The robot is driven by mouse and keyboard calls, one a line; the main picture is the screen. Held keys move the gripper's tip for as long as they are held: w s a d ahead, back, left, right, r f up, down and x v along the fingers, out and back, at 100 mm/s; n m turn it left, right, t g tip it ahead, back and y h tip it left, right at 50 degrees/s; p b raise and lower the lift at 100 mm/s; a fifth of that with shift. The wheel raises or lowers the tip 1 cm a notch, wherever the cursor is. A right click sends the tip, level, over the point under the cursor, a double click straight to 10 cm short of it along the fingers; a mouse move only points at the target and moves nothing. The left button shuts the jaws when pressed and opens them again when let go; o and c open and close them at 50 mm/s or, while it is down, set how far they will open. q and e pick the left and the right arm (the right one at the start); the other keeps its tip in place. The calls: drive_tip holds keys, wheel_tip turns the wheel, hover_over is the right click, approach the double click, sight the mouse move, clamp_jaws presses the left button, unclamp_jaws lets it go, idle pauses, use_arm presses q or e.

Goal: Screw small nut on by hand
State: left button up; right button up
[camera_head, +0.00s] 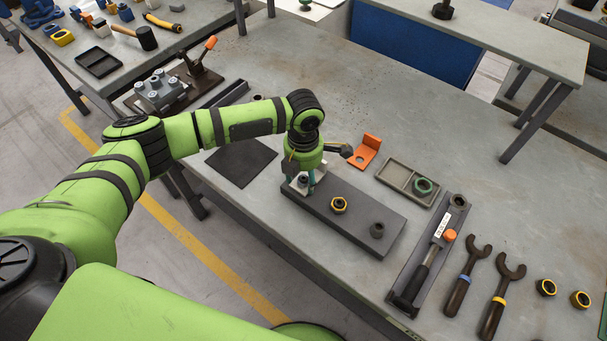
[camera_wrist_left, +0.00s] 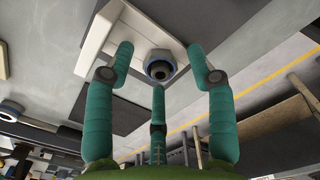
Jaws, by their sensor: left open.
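My left gripper (camera_head: 302,186) points down over the left end of a long dark block (camera_head: 325,207), where a pale plate (camera_head: 290,189) lies. In the left wrist view the gripper's teal fingers (camera_wrist_left: 159,75) are spread around a grey nut-like piece (camera_wrist_left: 159,65) with a dark round hole. The piece sits by the pale plate, and gaps show between it and the two side fingers. I cannot tell from the views whether any thread is engaged. My right gripper is not in view.
A tool tray (camera_head: 405,290), two wrenches (camera_head: 465,277) and two yellow-ringed nuts (camera_head: 546,287) lie to the right.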

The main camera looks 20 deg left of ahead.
use_arm(q)
wheel_tip(320, 180, up, 12)
idle(0.4)
